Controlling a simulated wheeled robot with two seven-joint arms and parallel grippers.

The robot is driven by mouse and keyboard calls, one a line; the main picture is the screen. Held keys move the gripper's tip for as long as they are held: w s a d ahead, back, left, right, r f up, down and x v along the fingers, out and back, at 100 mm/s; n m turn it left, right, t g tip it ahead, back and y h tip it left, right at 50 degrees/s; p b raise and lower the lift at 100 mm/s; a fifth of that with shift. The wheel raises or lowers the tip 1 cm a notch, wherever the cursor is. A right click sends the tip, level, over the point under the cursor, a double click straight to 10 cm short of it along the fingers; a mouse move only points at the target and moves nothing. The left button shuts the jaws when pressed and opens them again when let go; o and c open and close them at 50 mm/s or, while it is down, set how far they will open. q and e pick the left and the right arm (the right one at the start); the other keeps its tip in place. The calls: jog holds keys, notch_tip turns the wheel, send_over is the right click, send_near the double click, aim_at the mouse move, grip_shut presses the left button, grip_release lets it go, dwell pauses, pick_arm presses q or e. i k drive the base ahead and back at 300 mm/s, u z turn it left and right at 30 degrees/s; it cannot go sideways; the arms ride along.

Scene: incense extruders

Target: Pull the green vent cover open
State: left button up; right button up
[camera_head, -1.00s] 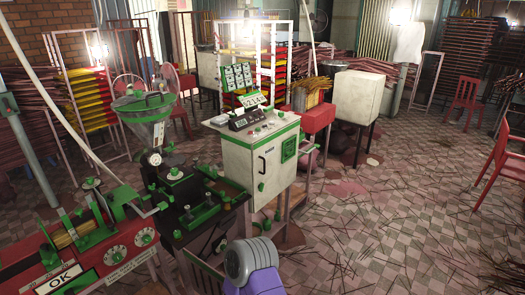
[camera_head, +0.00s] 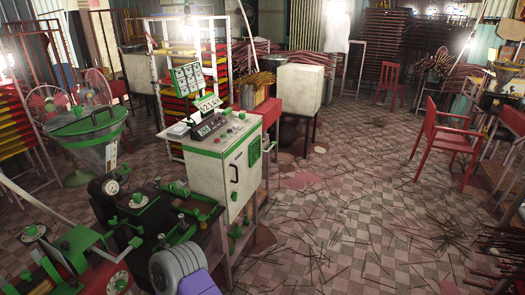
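The green vent cover (camera_head: 255,150) is a small square panel on the side of a white control cabinet (camera_head: 226,175) with green edges. It sits on the cabinet's right-hand face, right of a dark door handle (camera_head: 234,172). It looks flat against the face, but it is small and seen at a slant. Neither of my grippers shows in the view.
A red chair (camera_head: 450,145) stands at the right. The tiled floor right of the cabinet is open, strewn with thin sticks.

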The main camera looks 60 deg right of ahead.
aim_at(257, 156)
jog(key=z, duration=1.95)
jog(key=i, duration=0.55)
jog(key=z, duration=0.15)
jog(key=k, duration=0.55)
jog(key=z, duration=1.4)
jog(key=i, duration=2.35)
jog(key=u, duration=3)
jog(key=i, duration=0.5)
jog(key=z, duration=0.05)
